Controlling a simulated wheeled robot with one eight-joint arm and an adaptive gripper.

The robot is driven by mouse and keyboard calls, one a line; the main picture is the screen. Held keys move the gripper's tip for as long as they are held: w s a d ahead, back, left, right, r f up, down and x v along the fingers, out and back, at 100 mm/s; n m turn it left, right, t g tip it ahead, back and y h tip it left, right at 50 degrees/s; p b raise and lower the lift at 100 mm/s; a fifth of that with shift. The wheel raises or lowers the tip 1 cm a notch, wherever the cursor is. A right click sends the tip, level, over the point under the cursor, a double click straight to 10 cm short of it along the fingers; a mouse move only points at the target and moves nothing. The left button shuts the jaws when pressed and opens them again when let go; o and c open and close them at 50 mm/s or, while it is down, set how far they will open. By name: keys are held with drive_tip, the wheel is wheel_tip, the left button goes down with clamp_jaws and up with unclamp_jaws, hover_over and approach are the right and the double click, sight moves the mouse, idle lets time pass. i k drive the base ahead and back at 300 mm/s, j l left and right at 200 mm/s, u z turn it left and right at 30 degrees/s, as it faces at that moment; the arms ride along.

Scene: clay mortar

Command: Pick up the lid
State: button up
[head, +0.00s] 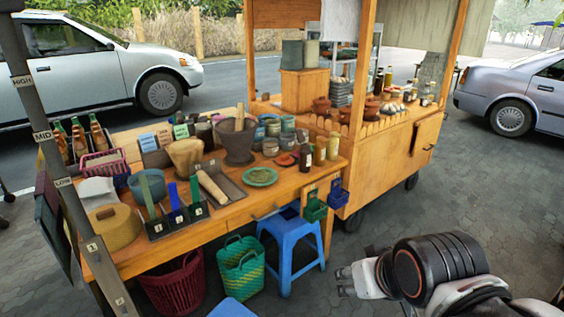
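No separate lid can be made out for certain. My arm reaches in at the lower right, over the pavement and away from the table. The pale end at its left, seemingly my gripper (346,281), is well right of the table; its fingers are too unclear to read.
A blue stool (287,240) and a green basket (240,265) stand below. Pavement between stool and arm is clear.

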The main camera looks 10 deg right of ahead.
sight(287, 160)
drive_tip(key=i+l+z, duration=0.55)
drive_tip(key=i+z, duration=0.3)
drive_tip(key=i, duration=0.15)
drive_tip(key=i+u, duration=0.25)
drive_tip(key=i, duration=0.15)
drive_tip(key=i+l+u, duration=0.25)
drive_tip(key=i+u, duration=0.2)
drive_tip(key=u, duration=0.25)
drive_tip(key=i+l+u, duration=0.1)
drive_tip(key=i+u, duration=0.15)
drive_tip(key=u, duration=0.2)
drive_tip(key=i+l+u, duration=0.15)
drive_tip(key=u, duration=0.35)
drive_tip(key=i+l+u, duration=0.2)
drive_tip(key=u, duration=0.25)
drive_tip(key=i+l, duration=0.2)
